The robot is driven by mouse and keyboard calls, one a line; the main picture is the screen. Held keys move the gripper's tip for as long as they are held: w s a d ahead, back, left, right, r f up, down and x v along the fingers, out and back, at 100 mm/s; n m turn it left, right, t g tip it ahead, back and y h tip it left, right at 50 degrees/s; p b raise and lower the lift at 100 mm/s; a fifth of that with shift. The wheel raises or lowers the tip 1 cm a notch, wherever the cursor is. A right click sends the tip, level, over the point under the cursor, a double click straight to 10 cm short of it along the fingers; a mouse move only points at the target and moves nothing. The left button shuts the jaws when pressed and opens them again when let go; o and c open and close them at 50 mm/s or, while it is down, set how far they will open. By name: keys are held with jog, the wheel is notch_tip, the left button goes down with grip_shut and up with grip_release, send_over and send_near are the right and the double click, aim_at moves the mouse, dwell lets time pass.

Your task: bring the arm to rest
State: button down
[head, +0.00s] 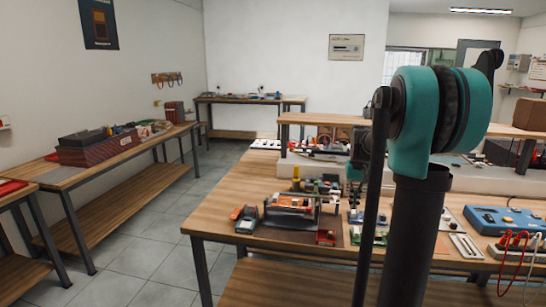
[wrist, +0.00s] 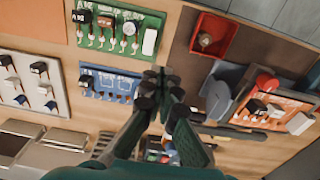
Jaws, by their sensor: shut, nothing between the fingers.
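My arm stands in the right half of the head view, with its teal and black joint raised high above the workbench (head: 232,200). My gripper (wrist: 160,82) shows in the wrist view, its dark fingertips together and nothing between them. It is over the bench top, pointing at the boards below. In the head view my arm hides most of the gripper, so I cannot make out its fingers there.
In the wrist view a green board (wrist: 118,32), a blue board (wrist: 106,86), a red bin (wrist: 213,38) and an orange board (wrist: 272,108) lie around the fingers. In the head view a blue instrument (head: 505,220) sits at right. Grey floor (head: 135,257) is clear at left.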

jog(key=s+a+f+t, duration=0.1)
jog(key=s+a+f, duration=0.2)
jog(key=s, duration=0.5)
jog(key=s+a+f+n+t, duration=0.1)
jog(key=s+a+f, duration=0.2)
jog(key=s+f, duration=0.3)
jog(key=s+a+f+n+t, duration=0.1)
jog(key=s+a+f, duration=0.2)
jog(key=s, duration=0.8)
jog(key=shift+a+f+t, duration=0.4)
jog(key=shift+f, duration=0.55)
jog(key=shift+s, duration=0.1)
